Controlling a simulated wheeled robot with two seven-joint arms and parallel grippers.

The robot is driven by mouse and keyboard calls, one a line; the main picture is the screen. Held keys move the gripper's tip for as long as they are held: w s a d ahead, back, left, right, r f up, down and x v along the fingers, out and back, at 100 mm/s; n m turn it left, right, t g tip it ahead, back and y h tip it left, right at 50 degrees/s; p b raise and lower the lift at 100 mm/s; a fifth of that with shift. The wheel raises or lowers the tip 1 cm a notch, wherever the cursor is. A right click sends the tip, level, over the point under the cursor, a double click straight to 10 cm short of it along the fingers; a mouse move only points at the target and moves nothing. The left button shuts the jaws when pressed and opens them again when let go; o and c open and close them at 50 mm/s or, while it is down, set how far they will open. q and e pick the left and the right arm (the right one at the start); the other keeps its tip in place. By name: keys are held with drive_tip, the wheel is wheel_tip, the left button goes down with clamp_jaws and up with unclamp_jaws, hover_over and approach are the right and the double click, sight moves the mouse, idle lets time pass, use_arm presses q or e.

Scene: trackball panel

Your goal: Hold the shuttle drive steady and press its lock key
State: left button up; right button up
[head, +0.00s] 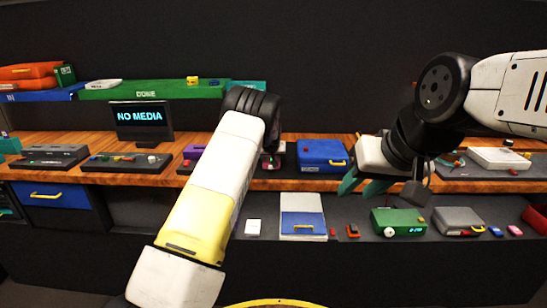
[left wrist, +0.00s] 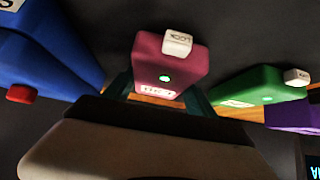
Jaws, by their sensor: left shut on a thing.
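The shuttle drive is a magenta box (left wrist: 168,68) in the left wrist view, with a white key (left wrist: 178,43) whose upside-down lettering looks like LOCK. A small green light and a white label show on its near face. My left gripper (left wrist: 158,95) has its teal fingers on either side of the box, shut on it. In the head view the drive (head: 279,148) is mostly hidden behind my left arm, as is that gripper. My right gripper (head: 362,186) is open and empty, to the right of the drive and in front of the wooden shelf. The key is untouched.
A blue box (left wrist: 45,50) with a red button and a green box (left wrist: 258,90) with a white key flank the drive. A NO MEDIA screen (head: 140,119) stands left on the wooden shelf (head: 80,177). The lower shelf holds a green device (head: 405,222) and several small items.

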idle(0.3)
idle(1.2)
clamp_jaws()
idle(1.5)
